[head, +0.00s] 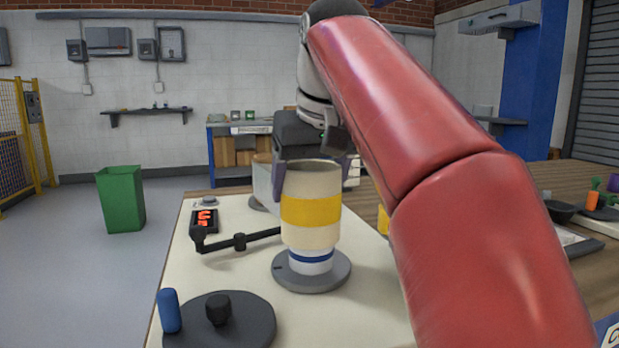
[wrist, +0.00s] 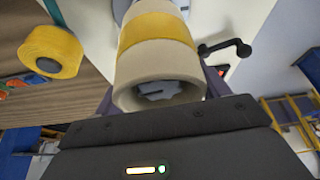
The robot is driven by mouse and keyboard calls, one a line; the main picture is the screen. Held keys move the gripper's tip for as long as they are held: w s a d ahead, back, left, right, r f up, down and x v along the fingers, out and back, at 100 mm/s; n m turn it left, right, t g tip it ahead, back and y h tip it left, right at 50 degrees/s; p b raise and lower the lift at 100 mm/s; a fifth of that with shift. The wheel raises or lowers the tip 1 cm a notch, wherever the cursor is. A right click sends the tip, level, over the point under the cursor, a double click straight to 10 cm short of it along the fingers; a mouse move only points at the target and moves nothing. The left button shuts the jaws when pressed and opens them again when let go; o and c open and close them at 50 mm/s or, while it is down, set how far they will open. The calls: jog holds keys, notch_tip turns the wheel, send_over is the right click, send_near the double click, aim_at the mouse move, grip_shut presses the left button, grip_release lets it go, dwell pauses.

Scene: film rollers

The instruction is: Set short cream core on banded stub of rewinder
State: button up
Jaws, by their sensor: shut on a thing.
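The short cream core (head: 311,178), with a wide yellow band, is upright between the fingers of my gripper (head: 313,182), which is shut on it near its upper end. Its lower end is in line with the white stub with a blue band (head: 311,262), which rises from a round grey base. The stub's lower part shows below the core; whether its top is inside the core, I cannot tell for sure. In the wrist view the core (wrist: 158,62) shows its open end, with something grey inside, and my gripper (wrist: 160,95) holds it from both sides.
A dark disc (head: 220,322) with a knob and a blue handle (head: 169,310) is in front. A yellow roll (wrist: 50,50) lies on the wooden table.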

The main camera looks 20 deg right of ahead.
jog(key=shift+f+b, duration=1.35)
jog(key=shift+f, duration=0.6)
jog(key=shift+f, duration=0.2)
jog(key=o, duration=1.1)
jog(key=shift+f, duration=0.1)
jog(key=shift+o, duration=0.2)
jog(key=p+v, duration=0.3)
jog(key=v, duration=0.5)
jog(key=shift+s+r, duration=0.1)
jog(key=shift+r, duration=0.25)
